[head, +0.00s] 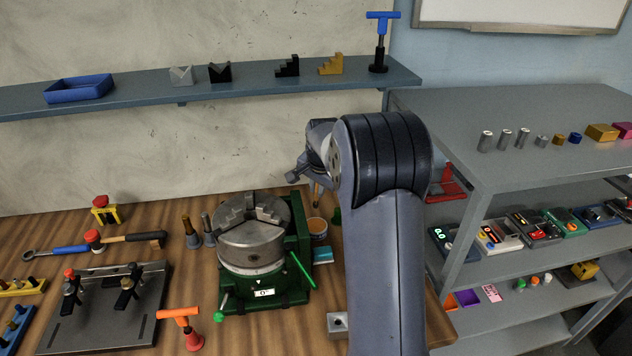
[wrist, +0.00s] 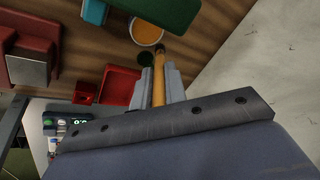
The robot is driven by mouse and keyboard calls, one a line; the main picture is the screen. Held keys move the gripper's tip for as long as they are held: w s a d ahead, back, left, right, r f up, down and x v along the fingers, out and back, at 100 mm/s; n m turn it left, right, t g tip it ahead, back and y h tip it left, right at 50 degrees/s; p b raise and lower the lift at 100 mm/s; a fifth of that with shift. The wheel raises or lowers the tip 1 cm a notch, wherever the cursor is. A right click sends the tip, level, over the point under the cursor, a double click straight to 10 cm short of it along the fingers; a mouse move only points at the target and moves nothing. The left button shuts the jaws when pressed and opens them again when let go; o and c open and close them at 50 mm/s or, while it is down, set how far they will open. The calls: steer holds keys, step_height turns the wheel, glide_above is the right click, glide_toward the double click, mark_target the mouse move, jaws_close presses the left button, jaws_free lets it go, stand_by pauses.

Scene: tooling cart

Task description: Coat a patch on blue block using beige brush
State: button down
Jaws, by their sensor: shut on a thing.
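My gripper (wrist: 160,72) is shut on the beige brush (wrist: 159,88), a slim tan handle held between its two grey fingers in the wrist view. The brush's dark far end points towards a round pot (wrist: 146,31) with orange-tan contents. In the head view the brush (head: 316,187) hangs below my wrist, above the pot (head: 318,228) on the wooden bench. A small light-blue block (head: 322,253) sits just in front of the pot, beside the green chuck fixture; it also shows in the wrist view (wrist: 95,11). Whether the bristles touch the pot is unclear.
The green fixture with a steel chuck (head: 252,244) stands left of the pot. A red stand (head: 446,184) is partly hidden behind my arm. A grey shelf cart (head: 470,120) stands on the right, and a wall shelf (head: 230,87) runs above the bench.

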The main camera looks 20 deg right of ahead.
steer(key=shift+f+b, duration=1.9)
steer(key=shift+f, duration=0.95)
steer(key=shift+f, duration=0.45)
steer(key=shift+s+f+b, duration=0.25)
steer(key=shift+f+b, duration=0.2)
stand_by(0.3)
steer(key=shift+r, duration=0.1)
steer(key=shift+w+r+p, duration=0.15)
steer(key=shift+r+p, duration=2.4)
steer(key=shift+r, duration=1.2)
